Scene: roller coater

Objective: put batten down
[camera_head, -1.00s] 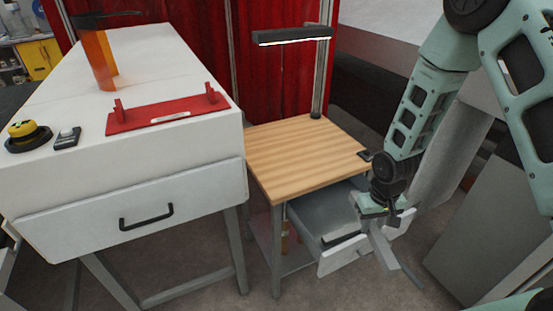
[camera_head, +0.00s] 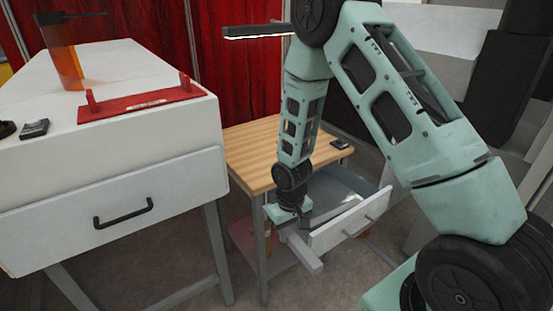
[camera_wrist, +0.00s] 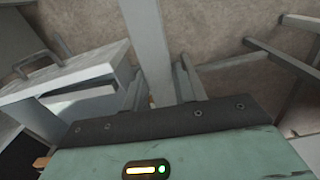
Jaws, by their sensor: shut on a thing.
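The batten (camera_head: 306,257) is a plain grey bar in the head view, sticking out below and to the right of my gripper (camera_head: 290,228). My gripper points down and is shut on it, in front of the small wood-topped table (camera_head: 262,160). In the wrist view the batten (camera_wrist: 148,40) runs up the picture between the two fingers of my gripper (camera_wrist: 160,88). Its held end is partly hidden by my gripper. The batten is in the air, clear of the tabletop.
The table's open drawer (camera_head: 352,222) is just right of the batten. A small dark item (camera_head: 340,143) lies on the tabletop's right side; much of the top is bare. A white cabinet (camera_head: 110,190) with a red bracket (camera_head: 140,105) stands left. A lamp (camera_head: 255,31) hangs above.

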